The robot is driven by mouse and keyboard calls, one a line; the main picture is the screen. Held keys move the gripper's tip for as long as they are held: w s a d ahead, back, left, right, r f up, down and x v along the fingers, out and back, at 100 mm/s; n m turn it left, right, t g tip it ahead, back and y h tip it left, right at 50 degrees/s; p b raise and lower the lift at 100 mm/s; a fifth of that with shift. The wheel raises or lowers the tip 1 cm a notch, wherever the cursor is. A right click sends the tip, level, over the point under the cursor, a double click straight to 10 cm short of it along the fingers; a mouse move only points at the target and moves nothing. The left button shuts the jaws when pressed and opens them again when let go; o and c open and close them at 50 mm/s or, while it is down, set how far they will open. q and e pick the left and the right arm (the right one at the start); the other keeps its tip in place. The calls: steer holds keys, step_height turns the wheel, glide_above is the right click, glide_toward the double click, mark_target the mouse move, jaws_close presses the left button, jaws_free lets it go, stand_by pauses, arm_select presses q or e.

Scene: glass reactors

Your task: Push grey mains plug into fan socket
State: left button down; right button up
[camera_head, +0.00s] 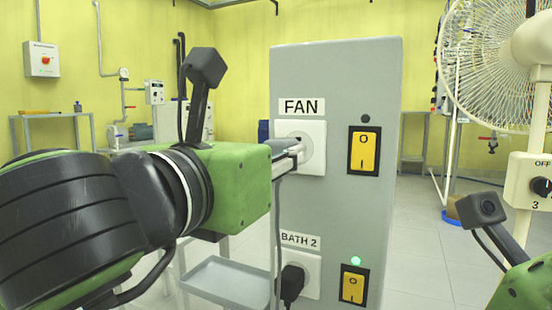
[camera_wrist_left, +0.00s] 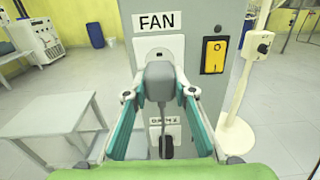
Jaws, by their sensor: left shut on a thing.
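The fan socket (camera_head: 316,135) is a white plate under the FAN label on a grey pillar. It also shows in the wrist view (camera_wrist_left: 174,46), partly hidden behind the plug. My left gripper (camera_wrist_left: 159,95) is shut on the grey mains plug (camera_wrist_left: 160,72), with a finger on each side and the cable hanging below. In the head view the left gripper (camera_head: 290,160) is right at the front of the socket, and its fingers mostly hide the plug. I cannot tell whether the pins are in the socket. My right gripper's fingers are out of view.
The yellow fan switch (camera_head: 364,150) is right of the socket, with a dark lamp above it. Below, a black plug (camera_head: 292,283) sits in the BATH 2 socket, beside a switch (camera_head: 353,284) with a green lamp. A white fan (camera_head: 500,65) stands at the right.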

arm_select(q)
steer(key=shift+b+x, duration=0.35)
steer(key=shift+x, duration=1.05)
steer(key=shift+w, duration=0.1)
steer(key=shift+w+d, duration=0.2)
steer(key=shift+w, duration=0.2)
steer(key=shift+w+a+r+b, duration=0.15)
steer(key=shift+r+b, duration=0.1)
steer(key=shift+b, duration=0.3)
stand_by(1.1)
steer(key=c, duration=1.8)
jaws_free()
steer(key=shift+w, duration=0.1)
steer(key=shift+o, duration=0.9)
steer(key=shift+w+d+f, duration=0.1)
steer(key=shift+d+f, duration=0.05)
steer(key=shift+d, duration=0.1)
steer(key=shift+f, duration=0.1)
steer(key=shift+s, duration=0.25)
